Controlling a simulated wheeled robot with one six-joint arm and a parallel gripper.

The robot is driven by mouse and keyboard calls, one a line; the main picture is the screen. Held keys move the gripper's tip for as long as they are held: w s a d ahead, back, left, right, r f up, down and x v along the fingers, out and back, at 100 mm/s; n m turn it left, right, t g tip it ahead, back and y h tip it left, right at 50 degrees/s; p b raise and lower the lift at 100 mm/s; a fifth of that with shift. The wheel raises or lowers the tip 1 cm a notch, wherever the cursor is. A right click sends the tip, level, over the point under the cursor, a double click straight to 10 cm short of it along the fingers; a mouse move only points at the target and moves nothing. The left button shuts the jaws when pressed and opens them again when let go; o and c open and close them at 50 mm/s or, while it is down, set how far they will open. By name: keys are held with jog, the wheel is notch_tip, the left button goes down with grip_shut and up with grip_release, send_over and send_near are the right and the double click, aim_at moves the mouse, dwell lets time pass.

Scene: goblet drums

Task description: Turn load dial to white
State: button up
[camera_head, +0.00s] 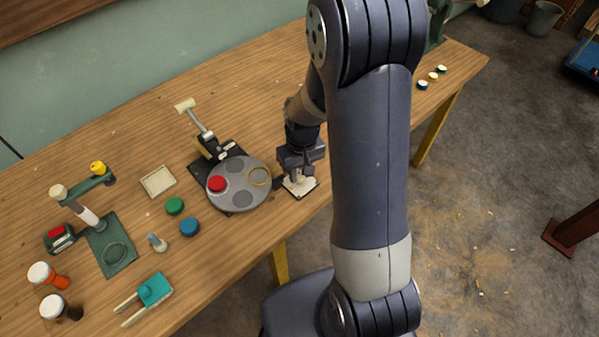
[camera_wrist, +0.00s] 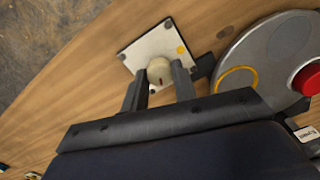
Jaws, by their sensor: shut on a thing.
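The load dial is a square off-white plate (camera_wrist: 148,48) with a round cream knob (camera_wrist: 159,69) in its middle. The plate bears a yellow dot (camera_wrist: 181,49) near one edge and a small dark dot near another. A short dark red mark shows on the knob. My gripper (camera_wrist: 157,80) has its two fingers on either side of the knob, shut on it. In the head view, my gripper (camera_head: 298,170) is over the dial plate (camera_head: 301,190) near the table's front edge, and hides most of the knob.
A grey round turntable (camera_head: 240,197) with a red disc (camera_head: 217,184) and a yellow ring (camera_head: 260,177) stands close to the left of the dial. A green disc (camera_head: 175,206) and a blue one (camera_head: 190,227) lie farther left. The table is clear to the dial's right.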

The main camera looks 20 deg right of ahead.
aim_at(301, 176)
jog(key=m+b, duration=0.1)
jog(key=m, duration=0.5)
jog(key=m+b, duration=0.1)
jog(key=m, duration=0.5)
jog(key=shift+m, duration=0.4)
dwell(0.3)
jog(key=o, duration=1)
jog(key=shift+r, duration=0.1)
notch_tip(301, 176, up, 11)
jog(key=shift+s+d+p, duration=0.15)
jog(key=shift+s+p, duration=0.1)
jog(key=shift+p, duration=0.05)
jog(key=shift+f, duration=0.2)
notch_tip(301, 176, down, 11)
jog(key=shift+w+r+b, duration=0.15)
jog(key=shift+b, duration=0.15)
